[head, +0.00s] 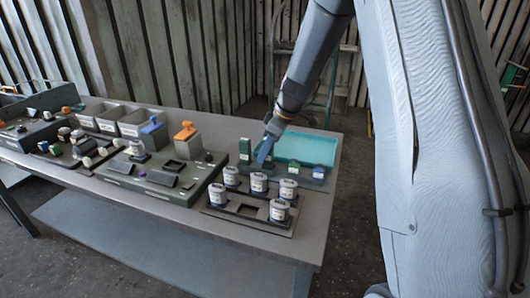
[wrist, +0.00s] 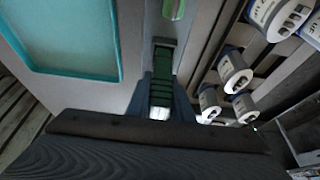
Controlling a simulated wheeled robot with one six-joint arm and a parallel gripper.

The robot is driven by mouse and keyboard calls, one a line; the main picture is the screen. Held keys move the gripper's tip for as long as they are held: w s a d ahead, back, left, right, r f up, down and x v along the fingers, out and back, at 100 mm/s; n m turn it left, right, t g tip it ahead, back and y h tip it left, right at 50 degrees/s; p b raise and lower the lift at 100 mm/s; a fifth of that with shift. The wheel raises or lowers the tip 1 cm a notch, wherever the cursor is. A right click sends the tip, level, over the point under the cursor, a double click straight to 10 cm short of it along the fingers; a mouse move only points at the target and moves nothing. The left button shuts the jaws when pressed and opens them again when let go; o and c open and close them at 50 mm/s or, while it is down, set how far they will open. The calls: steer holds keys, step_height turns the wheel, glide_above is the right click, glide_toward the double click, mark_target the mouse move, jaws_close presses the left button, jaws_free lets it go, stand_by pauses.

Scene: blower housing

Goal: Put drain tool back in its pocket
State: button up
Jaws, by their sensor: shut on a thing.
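My gripper (head: 265,148) points down over the narrow grey rack in front of the teal tray. In the wrist view its two blue-grey fingers (wrist: 162,98) are shut on a dark green ribbed piece with a pale end, which appears to be the drain tool (wrist: 161,85). In the head view the fingers mostly hide the held piece. It lines up with the rack; I cannot tell how deep it sits in a pocket. A taller dark green piece (head: 245,150) stands left of my gripper, and smaller green-topped pieces (head: 291,168) stand to its right.
The teal tray (head: 322,152), with no contents visible, lies behind the rack; it also shows in the wrist view (wrist: 118,40). Several white canisters (head: 258,183) stand in a dark holder in front. A grey-green fixture (head: 205,180) with blue and orange parts lies left.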

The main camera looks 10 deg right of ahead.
steer(key=shift+f+b, duration=0.7)
steer(key=shift+f, duration=0.05)
steer(key=o, duration=1)
steer(key=shift+c, duration=0.2)
steer(key=shift+r, duration=0.1)
steer(key=b+v, duration=0.1)
steer(key=v, duration=0.6)
steer(key=shift+d+r+b, duration=0.2)
steer(key=shift+r+b, duration=0.15)
steer(key=shift+s, duration=0.1)
